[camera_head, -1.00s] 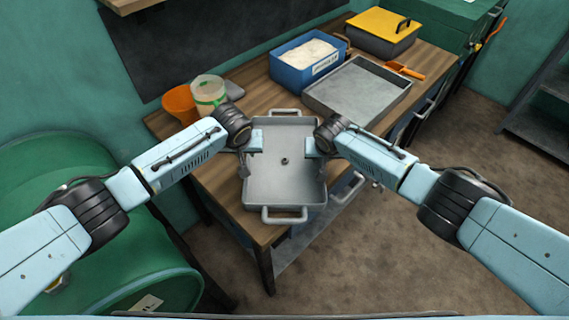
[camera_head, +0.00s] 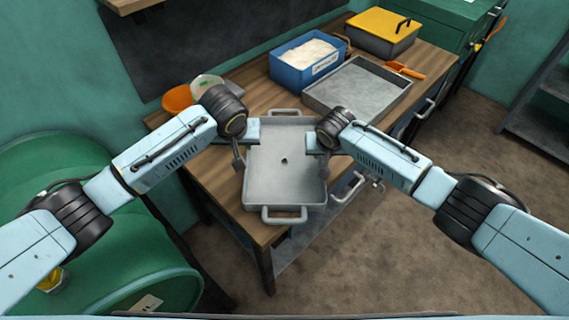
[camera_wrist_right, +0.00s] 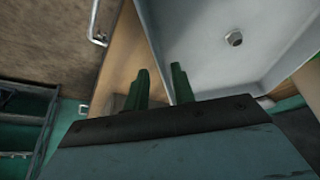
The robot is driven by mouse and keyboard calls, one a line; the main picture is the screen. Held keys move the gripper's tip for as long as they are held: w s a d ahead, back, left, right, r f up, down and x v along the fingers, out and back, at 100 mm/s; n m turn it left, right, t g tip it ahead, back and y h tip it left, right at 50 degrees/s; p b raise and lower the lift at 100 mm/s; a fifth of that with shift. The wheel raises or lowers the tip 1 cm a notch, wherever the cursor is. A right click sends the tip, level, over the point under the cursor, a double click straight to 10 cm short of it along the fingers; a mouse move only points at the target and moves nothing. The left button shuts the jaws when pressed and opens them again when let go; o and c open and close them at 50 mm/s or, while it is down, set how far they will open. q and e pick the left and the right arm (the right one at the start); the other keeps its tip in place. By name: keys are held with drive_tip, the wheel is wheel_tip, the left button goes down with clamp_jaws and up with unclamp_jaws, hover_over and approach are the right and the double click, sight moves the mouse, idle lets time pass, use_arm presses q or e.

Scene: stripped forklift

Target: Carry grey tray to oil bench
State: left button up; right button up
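The grey tray (camera_head: 268,190) with a handle at each end lies flat on the wooden bench (camera_head: 205,172), near its front-left end. A small nut (camera_head: 284,160) lies in it and also shows in the right wrist view (camera_wrist_right: 234,39). My left gripper (camera_head: 239,158) is at the tray's left wall, pointing down; its finger gap is hidden. My right gripper (camera_head: 322,165) is at the right wall. In the right wrist view its fingers (camera_wrist_right: 160,88) are apart, one outside the wall and one toward the inside; contact cannot be told.
A second shallow metal tray (camera_head: 352,92), a blue bin of pale granules (camera_head: 300,70) and a yellow-lidded box (camera_head: 383,30) stand further back. An orange bowl (camera_head: 178,98) and a pale container (camera_head: 205,85) are at left. A green drum (camera_head: 140,255) is front left.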

drive_tip(key=v, duration=0.8)
drive_tip(key=shift+s+r, duration=0.15)
drive_tip(key=shift+r, duration=0.05)
